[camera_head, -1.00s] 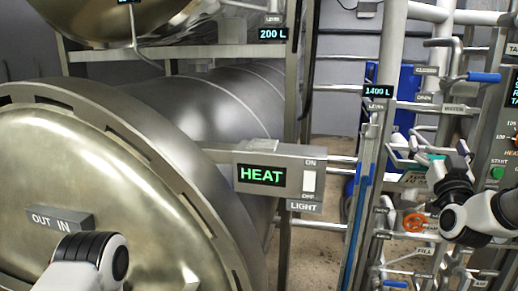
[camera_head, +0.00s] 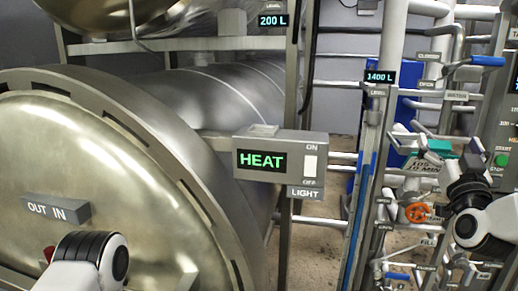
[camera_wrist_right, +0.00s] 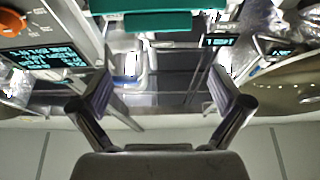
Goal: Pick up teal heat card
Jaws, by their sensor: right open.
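The teal heat card (camera_head: 437,148) is at the right of the head view, by the pipe rack, partly hidden by my right gripper (camera_head: 422,148). Its lettered white part (camera_head: 425,167) shows below the teal part. In the right wrist view the teal card (camera_wrist_right: 157,21) lies across the top edge, beyond the two fingertips. The right gripper (camera_wrist_right: 160,90) is open there, with nothing between its fingers. My left arm shows at the lower left of the head view, but its gripper is not visible.
The HEAT box (camera_head: 280,162) with a light switch juts out from the large steel vessel (camera_head: 125,190). Pipes, an orange valve wheel (camera_head: 417,213) and a blue-handled lever (camera_head: 488,61) crowd around the right arm. A control panel with a green button (camera_head: 501,160) stands at the right edge.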

